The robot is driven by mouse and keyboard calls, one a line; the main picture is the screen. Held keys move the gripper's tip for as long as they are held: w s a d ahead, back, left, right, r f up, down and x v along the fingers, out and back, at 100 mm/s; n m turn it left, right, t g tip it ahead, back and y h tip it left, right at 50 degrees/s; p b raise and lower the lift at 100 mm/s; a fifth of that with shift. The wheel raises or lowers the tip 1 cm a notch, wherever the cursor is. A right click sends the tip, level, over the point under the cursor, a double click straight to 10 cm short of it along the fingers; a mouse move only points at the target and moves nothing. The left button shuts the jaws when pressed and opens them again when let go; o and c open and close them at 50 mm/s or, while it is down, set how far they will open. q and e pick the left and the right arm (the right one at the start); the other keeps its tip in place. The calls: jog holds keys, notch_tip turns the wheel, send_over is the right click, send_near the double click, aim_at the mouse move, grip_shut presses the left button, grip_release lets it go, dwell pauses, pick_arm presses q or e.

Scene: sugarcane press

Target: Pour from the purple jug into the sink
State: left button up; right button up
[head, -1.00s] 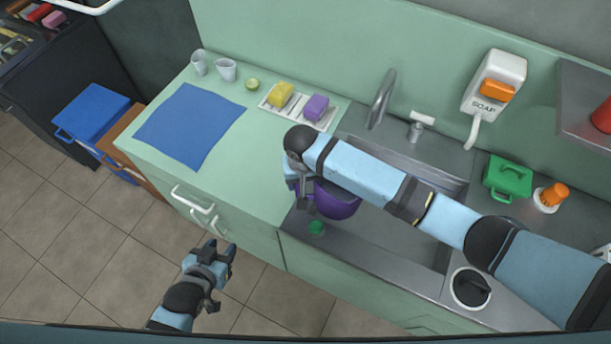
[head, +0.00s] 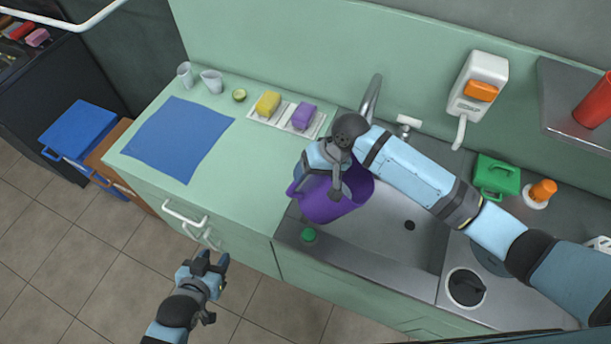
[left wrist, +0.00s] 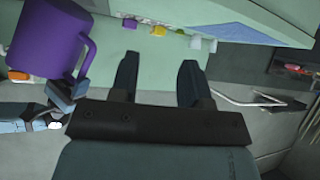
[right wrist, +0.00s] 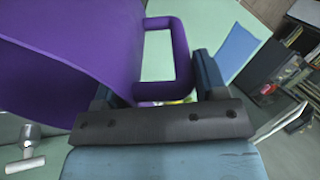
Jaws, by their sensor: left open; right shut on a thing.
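The purple jug (head: 328,203) is held up over the left part of the sink (head: 390,228), tilted with its mouth toward the right. My right gripper (head: 325,178) is shut on the jug; the right wrist view shows the jug's handle (right wrist: 181,55) between the fingers. No liquid is seen leaving the jug. The jug also shows at the upper left of the left wrist view (left wrist: 45,38). My left gripper (head: 211,262) is open and empty in front of the counter, well away from the jug.
A tap (head: 371,98) stands behind the sink, close to my right arm. A green knob (head: 309,235) sits on the sink's front rim. A yellow sponge (head: 268,103) and a purple sponge (head: 303,116) lie on the counter. A green box (head: 496,178) is at the right.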

jog(key=shift+w+d+r+y+b, duration=0.1)
jog(key=shift+d+y+b, duration=0.4)
jog(key=shift+d+b, duration=0.15)
jog(key=shift+w+d+r+y+b, duration=0.1)
jog(key=shift+d+y+b, duration=0.45)
jog(key=shift+d, duration=0.15)
jog(key=d+y+b, duration=0.1)
jog(key=b, duration=0.1)
jog(key=d+b, duration=0.1)
jog(key=shift+w+d+r+y+b, duration=0.1)
jog(key=shift+d+r+y+b, duration=0.1)
jog(key=shift+y+b, duration=0.2)
jog(key=shift+d+r, duration=0.15)
jog(key=shift+r, duration=0.1)
jog(key=shift+d+g+y+b, duration=0.35)
jog(key=shift+d+y, duration=0.5)
jog(key=shift+d, duration=0.35)
